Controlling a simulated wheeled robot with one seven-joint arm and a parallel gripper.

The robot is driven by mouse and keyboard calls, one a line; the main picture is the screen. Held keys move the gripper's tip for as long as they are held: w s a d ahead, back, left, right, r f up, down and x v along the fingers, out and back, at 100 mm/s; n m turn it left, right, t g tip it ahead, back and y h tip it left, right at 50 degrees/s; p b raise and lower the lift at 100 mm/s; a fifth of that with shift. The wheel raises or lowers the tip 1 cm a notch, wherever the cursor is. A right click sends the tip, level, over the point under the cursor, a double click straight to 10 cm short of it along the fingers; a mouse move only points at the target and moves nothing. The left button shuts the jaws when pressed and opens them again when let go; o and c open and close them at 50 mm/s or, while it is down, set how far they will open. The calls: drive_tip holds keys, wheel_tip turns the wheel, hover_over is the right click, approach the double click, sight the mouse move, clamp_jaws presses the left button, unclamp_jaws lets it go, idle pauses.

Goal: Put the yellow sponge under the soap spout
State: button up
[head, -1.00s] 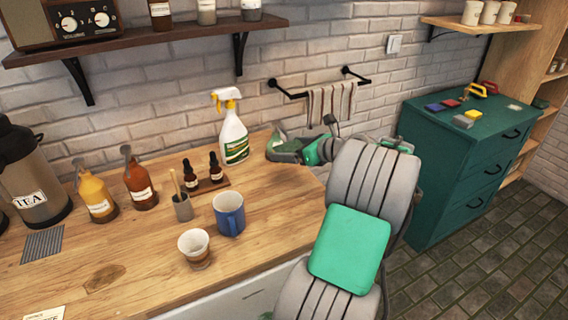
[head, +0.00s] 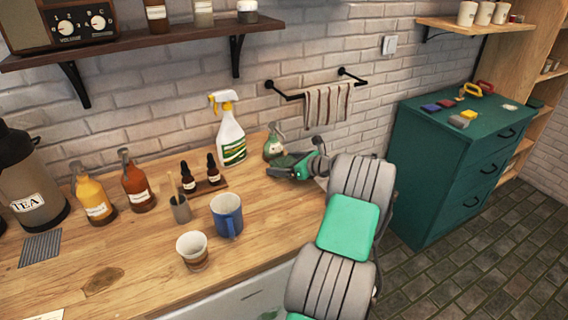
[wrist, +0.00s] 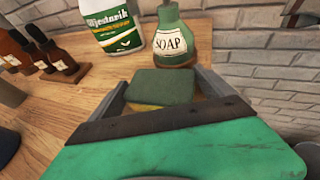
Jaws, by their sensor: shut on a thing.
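The sponge (wrist: 160,88), with a green top layer and a yellow layer below, sits between the fingers of my gripper (wrist: 163,80). The gripper is shut on it. In the head view my gripper (head: 284,167) is over the counter's right end, and the sponge cannot be made out there. The green soap bottle (wrist: 174,45), labelled SOAP, stands upright just beyond the sponge; it also shows in the head view (head: 273,149), behind the gripper. The spout is cut off at the top of the wrist view. I cannot tell whether the sponge touches the counter or the bottle.
A white spray bottle (head: 231,138) stands left of the soap bottle. Dropper bottles (head: 213,169) on a small board, a blue mug (head: 227,214) and a cup (head: 193,250) stand further left. The brick wall and towel rail (head: 318,94) are behind. A teal cabinet (head: 440,165) is at right.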

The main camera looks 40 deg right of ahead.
drive_tip(key=o, duration=1)
drive_tip(key=shift+r, duration=0.1)
drive_tip(key=v, duration=1.2)
drive_tip(key=shift+b, duration=0.3)
